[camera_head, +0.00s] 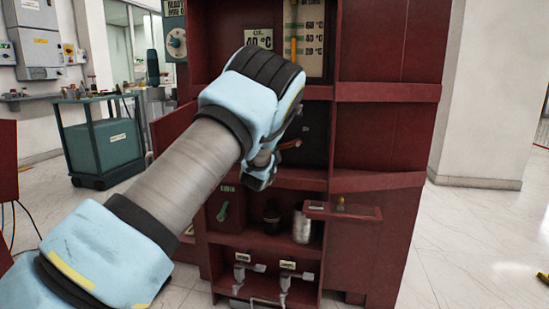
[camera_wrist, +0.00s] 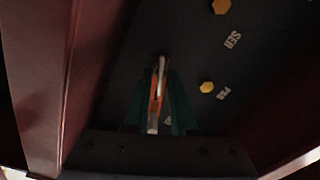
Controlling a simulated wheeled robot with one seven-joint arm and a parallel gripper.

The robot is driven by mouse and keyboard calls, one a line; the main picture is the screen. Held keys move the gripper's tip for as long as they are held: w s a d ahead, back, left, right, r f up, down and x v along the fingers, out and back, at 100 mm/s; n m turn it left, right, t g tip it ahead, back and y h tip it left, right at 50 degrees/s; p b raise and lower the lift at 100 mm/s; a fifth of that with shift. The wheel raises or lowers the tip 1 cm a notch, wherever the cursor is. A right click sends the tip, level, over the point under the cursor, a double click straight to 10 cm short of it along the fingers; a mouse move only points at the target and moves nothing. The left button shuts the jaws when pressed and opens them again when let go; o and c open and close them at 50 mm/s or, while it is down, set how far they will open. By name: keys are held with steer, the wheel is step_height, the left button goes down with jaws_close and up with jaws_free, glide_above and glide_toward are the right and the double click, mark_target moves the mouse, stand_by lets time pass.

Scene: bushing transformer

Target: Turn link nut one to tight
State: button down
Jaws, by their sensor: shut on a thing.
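In the wrist view, two yellow hex nuts show on a dark panel (camera_wrist: 185,50): an upper nut (camera_wrist: 221,6) and a lower nut (camera_wrist: 207,87). I cannot tell which one is link nut one. My gripper (camera_wrist: 158,115) has its green fingers shut on a narrow orange and pale piece (camera_wrist: 157,85), left of the lower nut. Its far end points up the panel. I cannot tell whether it touches a nut. In the head view, my arm reaches into the red cabinet's middle bay and hides my fingers. An orange piece (camera_head: 290,144) shows just beyond my wrist.
Red walls (camera_wrist: 45,80) flank the panel closely in the wrist view. In the head view, the red cabinet (camera_head: 385,130) has a shelf below with a dark bottle (camera_head: 272,214) and a pale can (camera_head: 301,228). A small ledge (camera_head: 342,211) sticks out at right.

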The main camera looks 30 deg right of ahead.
steer(key=shift+f+m+b, duration=0.2)
steer(key=shift+m+b, duration=0.75)
steer(key=shift+m, duration=1.25)
steer(key=c, duration=1)
jaws_free()
steer(key=v, duration=1)
steer(key=shift+s+a+p, duration=0.3)
